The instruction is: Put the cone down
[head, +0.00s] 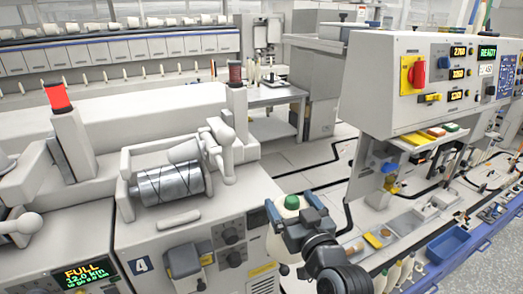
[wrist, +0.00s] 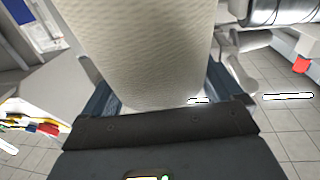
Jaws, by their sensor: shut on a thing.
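My gripper (head: 293,214) is shut on a cream yarn cone (head: 281,243), low in the middle of the head view. A green top (head: 292,202) shows at the cone's upper end, and my gripper hides part of its body. In the wrist view the cone (wrist: 145,45) fills the upper middle, between the two blue-grey fingers (wrist: 155,98). Its far end is cut off by the frame edge. The cone hangs in front of the right side of machine 4 (head: 215,225), and I see no surface touching it.
A control cabinet (head: 375,90) with a red switch stands at the right. Below it, a long bench (head: 430,215) holds a blue bin (head: 449,243), small trays and bottles. A silver drum (head: 170,184) sits on machine 4. Pale tiled floor shows between machine and cabinet.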

